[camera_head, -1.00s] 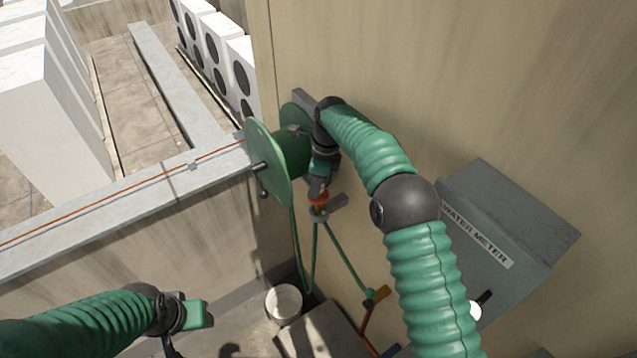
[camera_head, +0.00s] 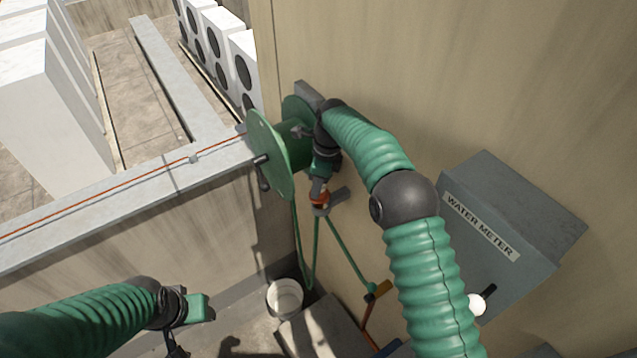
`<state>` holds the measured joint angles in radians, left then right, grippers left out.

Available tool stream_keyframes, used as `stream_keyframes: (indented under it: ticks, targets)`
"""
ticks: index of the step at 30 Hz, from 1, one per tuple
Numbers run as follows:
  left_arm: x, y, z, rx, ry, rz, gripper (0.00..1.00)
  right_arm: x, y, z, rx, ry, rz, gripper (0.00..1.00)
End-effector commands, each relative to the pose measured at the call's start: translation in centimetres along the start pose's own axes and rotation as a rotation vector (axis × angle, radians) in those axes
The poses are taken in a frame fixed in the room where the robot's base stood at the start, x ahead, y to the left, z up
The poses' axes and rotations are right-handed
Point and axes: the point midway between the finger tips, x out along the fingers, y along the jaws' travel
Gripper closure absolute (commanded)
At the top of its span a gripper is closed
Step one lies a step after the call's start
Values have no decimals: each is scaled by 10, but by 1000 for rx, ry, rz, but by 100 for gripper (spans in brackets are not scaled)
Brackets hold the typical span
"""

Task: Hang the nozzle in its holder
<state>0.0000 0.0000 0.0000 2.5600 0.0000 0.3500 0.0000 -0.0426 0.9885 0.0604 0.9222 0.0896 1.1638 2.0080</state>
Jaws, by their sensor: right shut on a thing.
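My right gripper (camera_head: 320,184) is shut on the nozzle (camera_head: 319,198), which shows only as a small orange-red part below the jaws. The rest of the nozzle is hidden by the gripper. The grey holder (camera_head: 338,199) sticks out from the tan wall right at the nozzle, below the reel. The orange part is at the holder's ring end; I cannot tell whether it is seated there. My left gripper (camera_head: 196,308) is at the lower left, far from the nozzle, with a green finger showing. I cannot tell how far it is open.
A green hose reel (camera_head: 267,150) is mounted beside my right gripper, and green hose (camera_head: 342,255) hangs below it. A white bucket (camera_head: 285,297) stands below. A grey water meter box (camera_head: 510,220) is on the wall to the right. A low parapet (camera_head: 130,195) runs left.

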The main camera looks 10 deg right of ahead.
Motion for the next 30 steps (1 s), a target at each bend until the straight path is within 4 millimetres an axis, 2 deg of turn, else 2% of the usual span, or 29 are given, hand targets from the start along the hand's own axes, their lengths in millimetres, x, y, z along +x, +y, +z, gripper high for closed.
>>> stream_keyframes:
  ticks: [14, 30]
  targets:
    - [0, 0, 0, 0, 0, 0, 50, 0, 0, 0, 1, 0, 0, 100]
    - [5, 0, 1, 0, 0, 0, 50, 16, -2, -6, 1, 0, 1, 100]
